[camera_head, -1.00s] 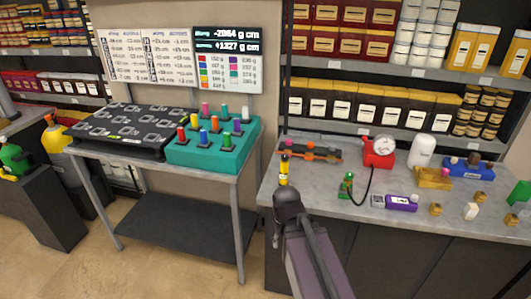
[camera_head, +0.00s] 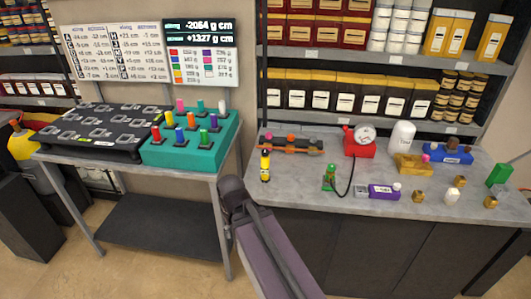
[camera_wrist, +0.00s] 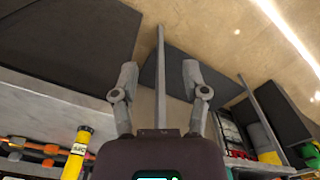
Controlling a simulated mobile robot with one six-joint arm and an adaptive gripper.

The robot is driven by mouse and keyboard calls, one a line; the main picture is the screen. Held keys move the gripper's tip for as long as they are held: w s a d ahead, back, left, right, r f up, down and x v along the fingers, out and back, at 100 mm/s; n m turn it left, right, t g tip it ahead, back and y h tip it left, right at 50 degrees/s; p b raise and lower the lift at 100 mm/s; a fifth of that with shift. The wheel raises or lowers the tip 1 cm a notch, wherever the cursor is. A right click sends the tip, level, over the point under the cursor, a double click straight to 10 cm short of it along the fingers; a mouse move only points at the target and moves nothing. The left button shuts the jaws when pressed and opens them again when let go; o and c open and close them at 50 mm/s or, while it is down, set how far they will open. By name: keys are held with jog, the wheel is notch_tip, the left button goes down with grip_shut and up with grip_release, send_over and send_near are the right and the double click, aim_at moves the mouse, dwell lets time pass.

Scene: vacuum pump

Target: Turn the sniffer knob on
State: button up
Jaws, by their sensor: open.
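On the right-hand grey bench, a purple device (camera_head: 383,191) with a small whitish knob-like part (camera_head: 397,186) sits near the front edge, beside a small grey box (camera_head: 361,191). I cannot read any label, so I cannot tell which part is the sniffer knob. A black hose runs from a small green item (camera_head: 329,177) to a red gauge unit (camera_head: 359,142). My gripper (camera_wrist: 159,70) shows in the wrist view with its two fingers apart and nothing between them. It is away from the purple device, which the wrist view does not show.
A yellow bottle (camera_head: 265,166) stands at the bench's left end and shows in the wrist view (camera_wrist: 77,152). A teal block (camera_head: 190,148) with coloured pegs is on the left table. Brass pieces (camera_head: 419,196) and a white bottle (camera_head: 401,137) stand on the bench. Floor is free in front.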

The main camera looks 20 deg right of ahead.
jog(key=shift+o, duration=0.4)
jog(key=m+t+h+b, duration=0.6)
jog(key=m+h+b, duration=0.7)
jog(key=h, duration=0.4)
send_near(265, 152)
jog(key=a+m, duration=0.1)
jog(key=a, duration=0.2)
jog(key=shift+w+f+p, duration=0.25)
jog(key=shift+f+p, duration=0.1)
jog(key=shift+f, duration=0.15)
jog(key=shift+d, duration=0.15)
jog(key=shift+x, duration=6.8)
